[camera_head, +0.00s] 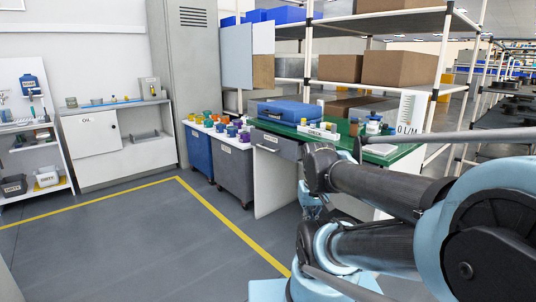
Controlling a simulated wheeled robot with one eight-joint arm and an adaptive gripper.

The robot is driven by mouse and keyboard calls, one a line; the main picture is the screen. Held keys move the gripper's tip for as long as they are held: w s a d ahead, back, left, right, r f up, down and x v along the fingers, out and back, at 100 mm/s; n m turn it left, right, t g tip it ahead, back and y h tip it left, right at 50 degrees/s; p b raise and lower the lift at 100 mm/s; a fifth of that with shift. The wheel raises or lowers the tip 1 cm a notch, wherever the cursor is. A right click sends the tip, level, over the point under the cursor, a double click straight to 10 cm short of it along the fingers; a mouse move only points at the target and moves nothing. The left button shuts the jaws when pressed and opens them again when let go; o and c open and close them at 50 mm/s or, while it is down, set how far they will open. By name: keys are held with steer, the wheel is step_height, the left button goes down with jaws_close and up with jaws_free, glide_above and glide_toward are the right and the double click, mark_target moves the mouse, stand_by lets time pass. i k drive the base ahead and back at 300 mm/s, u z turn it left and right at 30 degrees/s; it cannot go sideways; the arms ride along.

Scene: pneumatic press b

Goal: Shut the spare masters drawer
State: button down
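A grey drawer (276,146) sits under the left end of the green-topped workbench (380,152). Its front carries a small pale label, too small to read, so I cannot confirm that it is the spare masters drawer. It seems to stand out a little from the bench, but I cannot tell how far it is open. My arm fills the right side of the view and its folded links cover the bench's front to the right of the drawer. My gripper does not show clearly anywhere.
A blue case (291,112) lies on the bench. Blue and grey bins (235,172) with coloured parts stand left of the drawer. A white cabinet (92,134) labelled OIL stands further left. The grey floor (130,245) inside the yellow line is clear.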

mark_target(286, 149)
steer(key=u, duration=0.05)
steer(key=i, duration=1)
steer(key=z, duration=0.05)
